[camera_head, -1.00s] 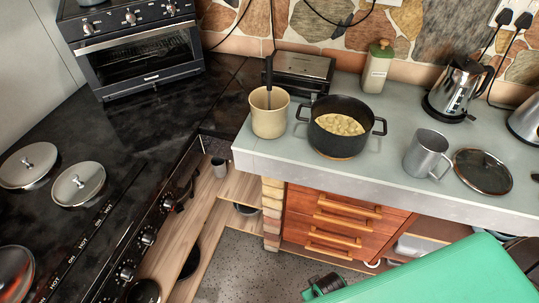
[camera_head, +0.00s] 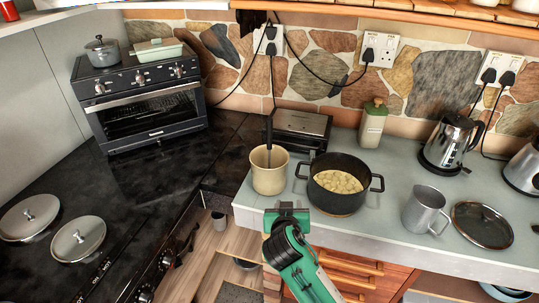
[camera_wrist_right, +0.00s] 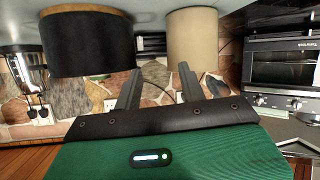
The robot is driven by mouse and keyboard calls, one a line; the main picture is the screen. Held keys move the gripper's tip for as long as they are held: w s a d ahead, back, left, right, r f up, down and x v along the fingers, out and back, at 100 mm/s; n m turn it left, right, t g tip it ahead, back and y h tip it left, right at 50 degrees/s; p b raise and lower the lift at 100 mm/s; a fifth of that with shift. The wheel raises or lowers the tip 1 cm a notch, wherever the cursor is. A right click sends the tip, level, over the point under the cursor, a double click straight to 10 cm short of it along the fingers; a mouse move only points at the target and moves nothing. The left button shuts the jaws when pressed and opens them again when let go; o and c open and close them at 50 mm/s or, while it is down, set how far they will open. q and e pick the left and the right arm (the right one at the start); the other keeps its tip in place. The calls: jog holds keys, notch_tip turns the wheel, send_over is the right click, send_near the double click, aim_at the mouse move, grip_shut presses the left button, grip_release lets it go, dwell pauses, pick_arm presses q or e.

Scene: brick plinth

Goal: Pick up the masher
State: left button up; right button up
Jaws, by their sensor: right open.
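A dark upright handle (camera_head: 268,133), which I take to be the masher's, sticks up out of a cream crock (camera_head: 270,176) on the grey counter. The masher's lower end is hidden inside the crock. My right gripper (camera_head: 287,212) is at the counter's front edge, just in front of and below the crock, not touching it. In the right wrist view my right gripper (camera_wrist_right: 160,85) shows two fingers apart with nothing between them. The cream crock (camera_wrist_right: 192,50) is beyond them in that view. My left gripper is not in view.
A black pot (camera_head: 338,184) of pale chunks stands right of the crock, and a toaster (camera_head: 303,132) is behind it. A metal jug (camera_head: 425,208) and glass lid (camera_head: 482,224) are farther right. The dark worktop (camera_head: 150,185) is to the left.

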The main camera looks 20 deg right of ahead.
aim_at(269, 133)
jog(key=w+a+r+m+t+h, duration=0.15)
jog(key=w+a+r+t, duration=0.3)
jog(key=w+r, duration=0.55)
jog(key=shift+n, duration=0.25)
jog(key=p+x, duration=0.1)
jog(key=x, duration=0.1)
jog(key=p+x, duration=0.1)
jog(key=x, duration=0.1)
jog(key=r+p+x, duration=0.1)
jog(key=x, duration=0.2)
jog(key=shift+s+d+r, duration=0.1)
jog(key=shift+s+d, duration=0.05)
jog(key=shift+d, duration=0.25)
jog(key=shift+w+d, duration=0.15)
jog(key=shift+w, duration=0.15)
jog(key=shift+w+d+p, duration=0.1)
jog(key=shift+w+p, duration=0.1)
jog(key=shift+p, duration=0.3)
jog(key=p+x, duration=0.2)
jog(key=x, duration=0.2)
jog(key=shift+p, duration=0.4)
jog(key=shift+w+d, duration=0.1)
jog(key=shift+w, duration=0.25)
grip_shut()
